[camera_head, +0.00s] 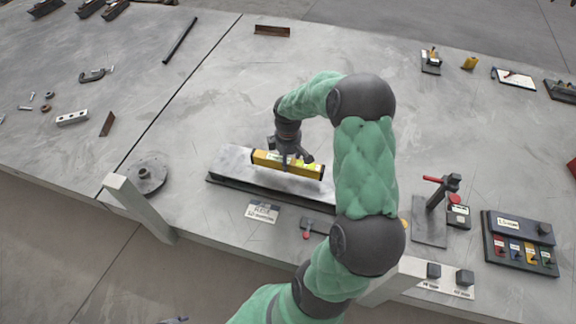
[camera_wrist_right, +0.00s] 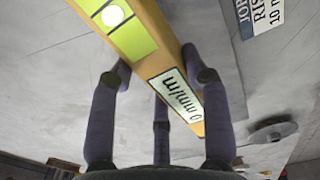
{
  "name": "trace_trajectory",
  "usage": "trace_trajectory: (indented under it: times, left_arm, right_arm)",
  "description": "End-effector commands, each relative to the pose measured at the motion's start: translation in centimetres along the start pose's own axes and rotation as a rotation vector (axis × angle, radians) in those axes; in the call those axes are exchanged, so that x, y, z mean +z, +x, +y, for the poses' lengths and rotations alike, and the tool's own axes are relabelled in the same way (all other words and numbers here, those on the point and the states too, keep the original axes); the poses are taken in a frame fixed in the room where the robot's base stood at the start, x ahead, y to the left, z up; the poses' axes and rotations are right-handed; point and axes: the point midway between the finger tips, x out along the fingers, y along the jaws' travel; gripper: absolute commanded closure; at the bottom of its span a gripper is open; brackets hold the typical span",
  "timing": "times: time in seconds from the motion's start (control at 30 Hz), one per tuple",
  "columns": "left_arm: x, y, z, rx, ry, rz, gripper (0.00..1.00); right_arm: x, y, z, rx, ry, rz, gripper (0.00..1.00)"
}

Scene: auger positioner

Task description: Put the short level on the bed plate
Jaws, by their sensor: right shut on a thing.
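The short level (camera_head: 261,158) is a yellow bar with a green vial window and a white label. In the head view it lies over the bed plate (camera_head: 228,163), a flat grey plate with a dark lower edge near the table's front. My right gripper (camera_head: 289,159) is shut around the middle of the level from above. In the right wrist view the level (camera_wrist_right: 150,38) is between the fingers of the right gripper (camera_wrist_right: 158,75). I cannot tell whether the level touches the plate or is just above it. My arm hides the plate's right end. My left gripper is not in view.
A label card (camera_head: 263,213) lies in front of the plate. A round disc (camera_head: 146,177) and a pale post (camera_head: 139,208) are to the left. A red-handled stand (camera_head: 433,215) and a box with coloured switches (camera_head: 520,243) are right.

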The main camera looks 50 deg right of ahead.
Motion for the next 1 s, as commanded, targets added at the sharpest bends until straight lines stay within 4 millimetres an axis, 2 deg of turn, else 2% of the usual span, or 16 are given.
trace_trajectory:
  times: [0.1, 0.2, 0.57, 0.6, 0.67, 0.7, 1.0]
  left_arm:
    - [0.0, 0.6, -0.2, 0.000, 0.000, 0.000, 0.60]
    - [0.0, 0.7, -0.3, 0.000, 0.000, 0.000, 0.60]
    - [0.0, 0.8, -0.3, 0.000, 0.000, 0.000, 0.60]
    - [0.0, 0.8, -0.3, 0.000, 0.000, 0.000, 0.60]
    - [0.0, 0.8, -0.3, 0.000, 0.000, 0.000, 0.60]
    - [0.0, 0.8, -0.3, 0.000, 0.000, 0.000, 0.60]
    - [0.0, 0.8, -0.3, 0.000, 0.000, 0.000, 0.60]
  right_arm:
    - [0.1, 2.1, -0.1, -0.003, 0.000, -0.002, 0.95]
    - [0.1, 3.0, -0.1, -0.002, 0.001, -0.001, 0.95]
    - [0.1, 3.2, -0.1, -0.001, 0.001, -0.001, 0.95]
    - [0.1, 3.3, -0.1, -0.002, 0.001, -0.001, 0.50]
    - [0.1, 3.3, -0.1, -0.002, 0.001, -0.001, 0.33]
    - [0.1, 3.3, -0.1, -0.002, 0.001, -0.001, 0.29]
    - [0.1, 3.2, -0.1, -0.002, 0.000, -0.001, 0.29]
